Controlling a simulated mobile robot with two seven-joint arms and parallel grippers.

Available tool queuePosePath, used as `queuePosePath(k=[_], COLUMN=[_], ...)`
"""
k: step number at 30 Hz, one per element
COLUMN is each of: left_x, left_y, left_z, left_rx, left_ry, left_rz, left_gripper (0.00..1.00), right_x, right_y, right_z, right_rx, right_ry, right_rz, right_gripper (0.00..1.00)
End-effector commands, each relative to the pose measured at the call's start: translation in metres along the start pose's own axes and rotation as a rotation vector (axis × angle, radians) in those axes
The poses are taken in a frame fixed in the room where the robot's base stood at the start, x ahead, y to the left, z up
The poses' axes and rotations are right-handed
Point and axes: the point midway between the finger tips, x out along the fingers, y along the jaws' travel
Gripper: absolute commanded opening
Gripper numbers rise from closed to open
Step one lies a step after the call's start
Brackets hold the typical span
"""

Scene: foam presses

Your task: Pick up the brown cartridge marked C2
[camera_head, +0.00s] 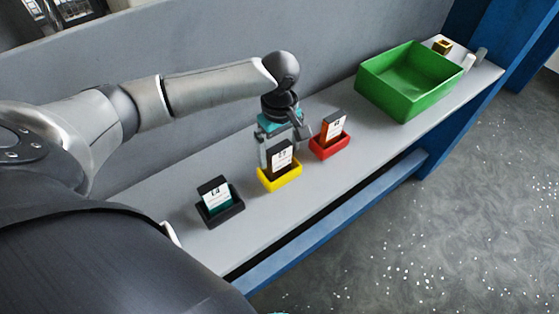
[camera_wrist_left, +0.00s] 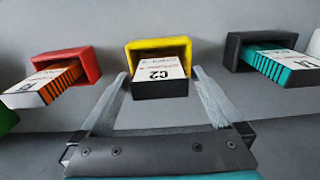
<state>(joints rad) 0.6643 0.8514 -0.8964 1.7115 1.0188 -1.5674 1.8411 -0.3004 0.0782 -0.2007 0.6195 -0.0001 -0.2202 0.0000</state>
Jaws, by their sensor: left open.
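The dark brown cartridge marked C2 (camera_head: 281,159) stands in a yellow holder (camera_head: 280,180) on the shelf. Its white label with C2, upside down, shows in the left wrist view (camera_wrist_left: 160,75), with the yellow holder (camera_wrist_left: 158,44) behind it. My left gripper (camera_head: 284,146) is open at this cartridge. In the left wrist view the fingertips (camera_wrist_left: 160,72) lie one on each side of the cartridge, with small gaps visible. Whether either finger touches it cannot be told. My right gripper is not in view.
An orange cartridge (camera_head: 334,127) stands in a red holder (camera_head: 330,148) to the right. A teal cartridge (camera_head: 215,196) stands in a black holder (camera_head: 221,217) to the left. A green bin (camera_head: 389,97) is farther right. A grey wall (camera_head: 210,45) backs the shelf.

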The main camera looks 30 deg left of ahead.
Motion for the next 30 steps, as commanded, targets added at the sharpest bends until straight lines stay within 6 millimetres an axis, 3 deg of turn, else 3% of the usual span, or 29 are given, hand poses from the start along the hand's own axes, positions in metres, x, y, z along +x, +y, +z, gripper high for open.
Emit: queuePosePath(k=[5,13,30], left_x=[0.022,0.023,0.023], left_y=[0.000,0.000,0.000], left_z=[0.000,0.000,0.000], left_rx=[0.000,0.001,0.001], left_ry=[0.000,0.001,0.001], left_rz=[-0.001,0.000,0.001], left_gripper=[1.00,0.99,0.35], right_x=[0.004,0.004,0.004], right_y=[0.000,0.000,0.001], right_z=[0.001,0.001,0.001], right_rx=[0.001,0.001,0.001], right_ry=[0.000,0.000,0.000], right_rz=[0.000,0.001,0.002], right_gripper=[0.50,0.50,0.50])
